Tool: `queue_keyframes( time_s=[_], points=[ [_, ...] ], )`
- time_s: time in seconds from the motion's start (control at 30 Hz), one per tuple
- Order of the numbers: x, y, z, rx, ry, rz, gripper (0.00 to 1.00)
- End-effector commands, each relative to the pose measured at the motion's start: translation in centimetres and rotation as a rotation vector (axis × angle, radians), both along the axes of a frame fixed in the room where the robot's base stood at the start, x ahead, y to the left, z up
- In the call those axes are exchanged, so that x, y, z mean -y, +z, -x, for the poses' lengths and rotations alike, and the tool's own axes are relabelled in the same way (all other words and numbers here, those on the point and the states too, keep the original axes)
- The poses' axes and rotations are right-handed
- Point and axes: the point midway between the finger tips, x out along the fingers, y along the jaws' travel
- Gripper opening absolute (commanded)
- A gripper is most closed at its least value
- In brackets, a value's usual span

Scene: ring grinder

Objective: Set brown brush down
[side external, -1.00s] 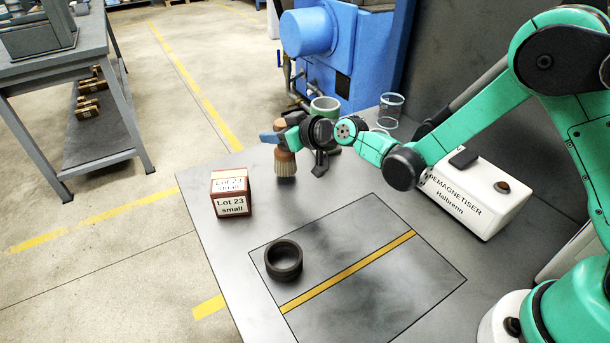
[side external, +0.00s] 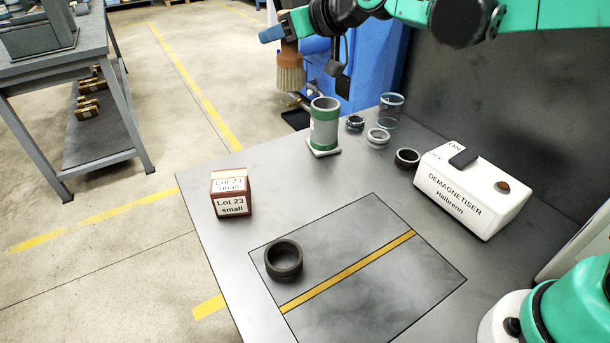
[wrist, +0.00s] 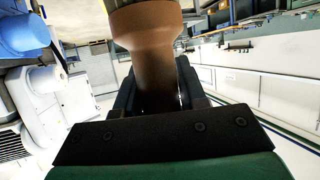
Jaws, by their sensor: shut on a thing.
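The brown brush (side external: 290,72) hangs with its pale bristles down, high above the far left part of the table in the side view. My gripper (side external: 284,30) is shut on its handle. In the wrist view the brush's brown body (wrist: 152,50) stands between the fingers of my gripper (wrist: 155,92). The brush is clear of the table.
A green and grey cup (side external: 324,125) stands below my gripper, with several rings and a clear beaker (side external: 390,110) to its right. A Lot 23 box (side external: 231,192), a dark ring (side external: 283,260) and a white demagnetiser (side external: 470,190) are on the table. The table's left side is mostly clear.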

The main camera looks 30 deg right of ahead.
Motion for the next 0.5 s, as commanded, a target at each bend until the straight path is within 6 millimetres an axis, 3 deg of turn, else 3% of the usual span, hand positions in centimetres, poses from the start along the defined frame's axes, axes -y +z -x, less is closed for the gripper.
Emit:
queue_keyframes(
  time_s=[0.3, 0.5],
  points=[
    [6.3, -3.7, 8.3, -0.007, -0.199, 0.004, 0.0],
    [8.6, -6.2, 12.5, 0.0, -0.292, 0.001, 0.0]
  ],
)
